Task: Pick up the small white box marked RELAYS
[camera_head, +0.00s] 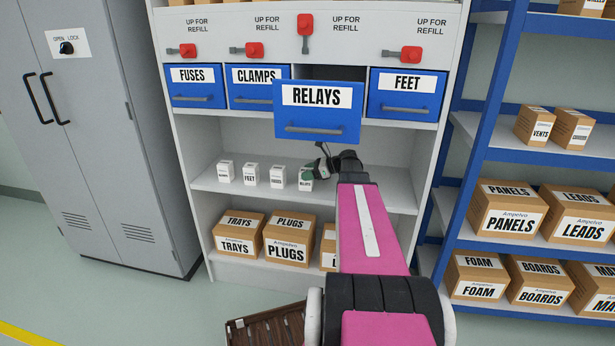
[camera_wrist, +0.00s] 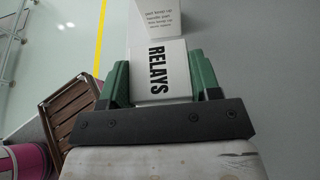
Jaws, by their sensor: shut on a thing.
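The small white box marked RELAYS (camera_wrist: 161,72) is between the two green fingers of my gripper (camera_wrist: 160,82) in the wrist view. My gripper is shut on it, with one finger against each side. In the head view the box (camera_head: 305,182) is at the right end of a row of small white boxes on the middle shelf (camera_head: 345,193). My gripper (camera_head: 312,172) and arm partly cover it there. I cannot tell whether the box touches the shelf.
Another small white box (camera_wrist: 158,18) stands just beyond in the wrist view. A blue RELAYS drawer (camera_head: 317,125) sticks out above my gripper, its red lever (camera_head: 305,28) pointing up. A brown slatted crate (camera_head: 265,328) is low in front. Blue racks with cartons stand right.

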